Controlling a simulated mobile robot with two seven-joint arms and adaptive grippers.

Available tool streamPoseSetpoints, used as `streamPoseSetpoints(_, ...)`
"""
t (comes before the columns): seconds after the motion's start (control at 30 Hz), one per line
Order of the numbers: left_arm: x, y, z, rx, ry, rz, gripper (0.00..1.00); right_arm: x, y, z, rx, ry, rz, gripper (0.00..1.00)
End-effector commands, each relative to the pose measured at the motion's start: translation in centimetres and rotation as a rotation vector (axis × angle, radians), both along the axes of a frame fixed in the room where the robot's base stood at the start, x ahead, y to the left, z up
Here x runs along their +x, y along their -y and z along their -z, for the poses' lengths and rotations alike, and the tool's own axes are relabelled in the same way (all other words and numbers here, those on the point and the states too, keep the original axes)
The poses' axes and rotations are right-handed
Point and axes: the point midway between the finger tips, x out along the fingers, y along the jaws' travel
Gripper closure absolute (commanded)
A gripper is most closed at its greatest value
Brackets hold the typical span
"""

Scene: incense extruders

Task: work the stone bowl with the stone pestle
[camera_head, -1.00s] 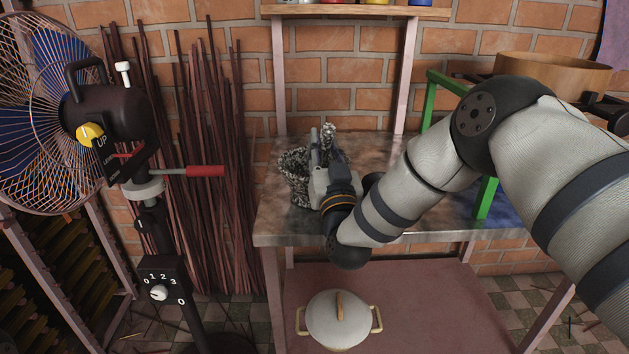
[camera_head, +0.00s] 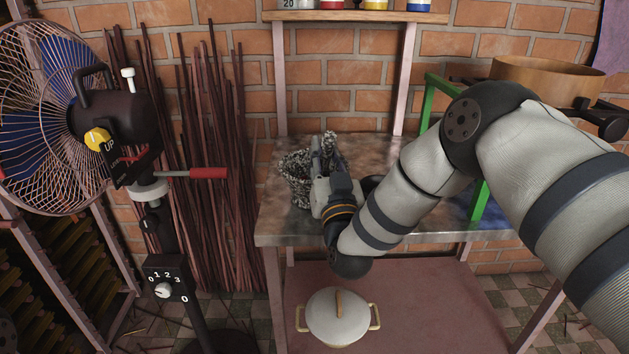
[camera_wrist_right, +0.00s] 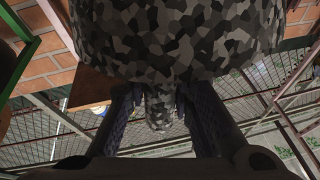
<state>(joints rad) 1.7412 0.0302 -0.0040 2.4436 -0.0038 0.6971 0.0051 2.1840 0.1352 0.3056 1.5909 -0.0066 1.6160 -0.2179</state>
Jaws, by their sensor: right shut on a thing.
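The stone bowl (camera_head: 294,172), speckled grey and black, stands on the metal table near its left end. The stone pestle (camera_head: 329,143), in the same speckle, shows its top above my right gripper (camera_head: 322,158), at the bowl's right side. My right gripper is shut on the pestle. In the right wrist view the pestle (camera_wrist_right: 159,106) sits between the two dark fingers, and the bowl's large speckled side (camera_wrist_right: 180,38) fills the top. The pestle's lower end is hidden, so its contact with the bowl cannot be told. My left gripper is out of view.
The metal table (camera_head: 275,228) has a green frame (camera_head: 480,200) to the right. A lidded white pot (camera_head: 337,318) stands on the lower shelf. A fan (camera_head: 50,110) and tall incense sticks (camera_head: 200,180) stand left. A wooden round vessel (camera_head: 545,82) is at back right.

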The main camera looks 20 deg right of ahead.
Motion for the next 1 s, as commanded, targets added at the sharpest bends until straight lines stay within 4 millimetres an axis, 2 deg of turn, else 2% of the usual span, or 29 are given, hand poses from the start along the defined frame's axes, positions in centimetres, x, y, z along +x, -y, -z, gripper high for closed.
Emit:
streamPoseSetpoints(0.17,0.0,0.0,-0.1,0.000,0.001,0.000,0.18,0.0,0.0,-0.3,0.001,0.004,0.000,1.00)
streamPoseSetpoints(0.4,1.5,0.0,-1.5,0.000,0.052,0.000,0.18,0.3,-0.1,-4.0,0.000,0.016,0.000,1.00)
streamPoseSetpoints(0.8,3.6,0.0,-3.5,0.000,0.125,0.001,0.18,0.8,-0.2,-9.2,0.000,0.017,0.001,1.00)
streamPoseSetpoints(1.0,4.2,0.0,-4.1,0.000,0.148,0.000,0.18,1.0,-0.3,-10.8,-0.001,0.013,0.000,1.00)
